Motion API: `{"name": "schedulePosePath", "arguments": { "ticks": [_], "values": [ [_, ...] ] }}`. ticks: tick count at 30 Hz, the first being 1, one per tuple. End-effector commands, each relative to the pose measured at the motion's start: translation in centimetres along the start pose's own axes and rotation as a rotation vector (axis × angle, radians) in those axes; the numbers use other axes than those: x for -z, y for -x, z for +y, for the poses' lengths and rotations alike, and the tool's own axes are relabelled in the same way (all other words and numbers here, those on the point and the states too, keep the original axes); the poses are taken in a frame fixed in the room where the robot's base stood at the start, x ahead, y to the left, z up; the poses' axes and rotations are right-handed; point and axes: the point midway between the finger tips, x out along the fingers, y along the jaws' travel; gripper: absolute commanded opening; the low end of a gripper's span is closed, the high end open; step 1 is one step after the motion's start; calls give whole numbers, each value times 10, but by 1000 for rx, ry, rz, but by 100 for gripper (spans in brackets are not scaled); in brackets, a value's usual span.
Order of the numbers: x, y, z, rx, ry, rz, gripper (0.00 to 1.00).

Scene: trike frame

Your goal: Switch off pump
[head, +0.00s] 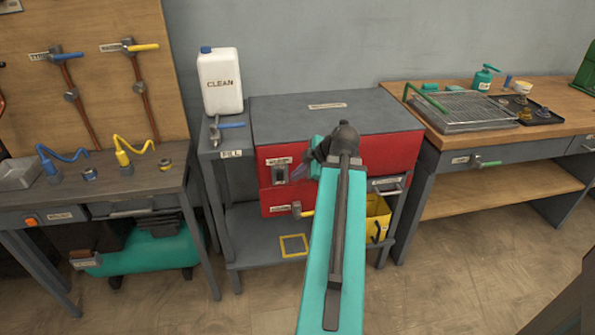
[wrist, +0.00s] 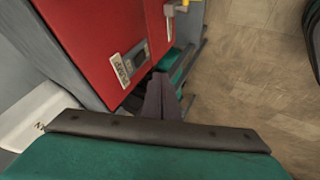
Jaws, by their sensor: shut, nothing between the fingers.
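The pump switch (head: 281,173) is a small grey plate with a dark centre and a label above it, on the left of the red cabinet front (head: 380,155). It also shows in the wrist view (wrist: 130,60) on the red face. My gripper (head: 301,167) is shut and empty, just right of the switch in the head view. In the wrist view my gripper (wrist: 160,85) points past the red panel, with its tips close to the switch plate. I cannot tell whether they touch it. My teal arm hides the middle of the red front. The switch position is too small to read.
A yellow-handled valve (head: 297,209) sits below the switch. A yellow bin (head: 378,218) is under the cabinet at right. Benches flank both sides; the floor in front is clear.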

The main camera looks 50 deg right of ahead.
Motion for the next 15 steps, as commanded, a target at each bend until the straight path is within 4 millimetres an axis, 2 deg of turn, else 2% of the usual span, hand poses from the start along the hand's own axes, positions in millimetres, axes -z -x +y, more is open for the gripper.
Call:
{"name": "schedulePosePath", "arguments": {
  "ticks": [2,15],
  "values": [
    [1,-3,0,3,-1,0,0],
    [0,-54,0,2,0,0,0]
  ]
}}
